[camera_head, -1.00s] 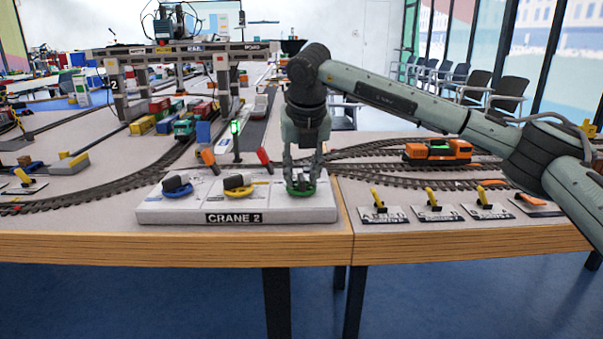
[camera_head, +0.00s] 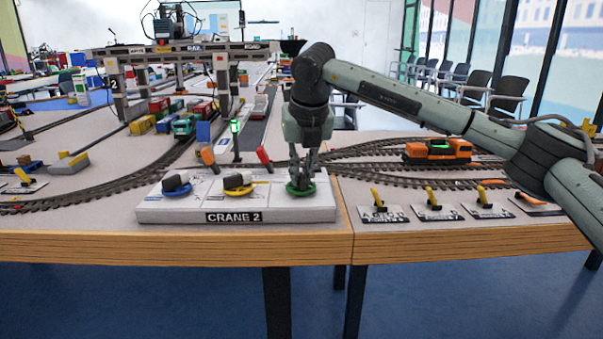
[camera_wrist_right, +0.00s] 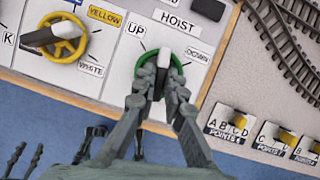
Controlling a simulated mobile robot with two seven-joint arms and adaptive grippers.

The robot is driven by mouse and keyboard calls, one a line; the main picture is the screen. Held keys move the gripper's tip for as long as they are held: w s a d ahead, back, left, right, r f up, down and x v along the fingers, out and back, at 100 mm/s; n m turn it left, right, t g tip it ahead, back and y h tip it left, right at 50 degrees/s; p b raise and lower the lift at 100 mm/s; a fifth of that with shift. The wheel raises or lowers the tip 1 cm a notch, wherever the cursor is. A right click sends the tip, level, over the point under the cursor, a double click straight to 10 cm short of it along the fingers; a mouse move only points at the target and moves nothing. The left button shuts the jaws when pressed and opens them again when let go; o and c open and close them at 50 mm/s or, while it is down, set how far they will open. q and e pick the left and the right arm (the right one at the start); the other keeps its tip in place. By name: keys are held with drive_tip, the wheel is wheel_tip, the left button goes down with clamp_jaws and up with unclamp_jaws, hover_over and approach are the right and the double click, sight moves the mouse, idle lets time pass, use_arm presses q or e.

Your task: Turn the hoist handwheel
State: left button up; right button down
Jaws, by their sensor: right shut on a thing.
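The green hoist handwheel (camera_head: 300,190) is the rightmost of three wheels on the white CRANE 2 panel (camera_head: 270,213). In the right wrist view the wheel (camera_wrist_right: 144,64) lies under the HOIST label (camera_wrist_right: 178,21), between the UP and DOWN labels. My right gripper (camera_head: 301,182) points down at the wheel. In the right wrist view its fingers (camera_wrist_right: 160,88) are shut on the wheel's grip bar, whose white end (camera_wrist_right: 164,58) shows between the fingertips. My left gripper is not in view.
A yellow wheel (camera_head: 238,182) and a blue wheel (camera_head: 176,183) sit left on the same panel. A red lever (camera_head: 264,157) stands behind it. Points switches (camera_head: 383,206) and an orange locomotive (camera_head: 437,151) are at the right. The gantry crane (camera_head: 180,54) stands behind.

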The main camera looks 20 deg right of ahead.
drive_tip(key=shift+d+n+y, duration=0.15)
drive_tip(key=shift+n+y, duration=0.35)
drive_tip(key=shift+n, duration=0.9)
drive_tip(key=shift+n+y, duration=0.3)
drive_tip(key=shift+n, duration=0.1)
drive_tip(key=n, duration=0.2)
drive_tip(key=n+y+p, duration=0.1)
drive_tip(key=n, duration=0.1)
drive_tip(key=shift+w+d+r+g+y, duration=0.1)
drive_tip(key=shift+d+g+y, duration=0.1)
drive_tip(key=shift+g+y, duration=0.1)
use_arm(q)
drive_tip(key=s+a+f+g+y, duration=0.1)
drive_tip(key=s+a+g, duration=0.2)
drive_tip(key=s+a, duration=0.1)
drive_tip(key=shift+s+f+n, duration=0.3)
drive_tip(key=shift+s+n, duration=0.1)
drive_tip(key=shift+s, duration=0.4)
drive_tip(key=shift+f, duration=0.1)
use_arm(e)
drive_tip(key=shift+n, duration=0.3)
drive_tip(key=c, duration=1.6)
unclamp_jaws()
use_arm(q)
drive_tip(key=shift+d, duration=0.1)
use_arm(e)
drive_tip(key=v, duration=1.2)
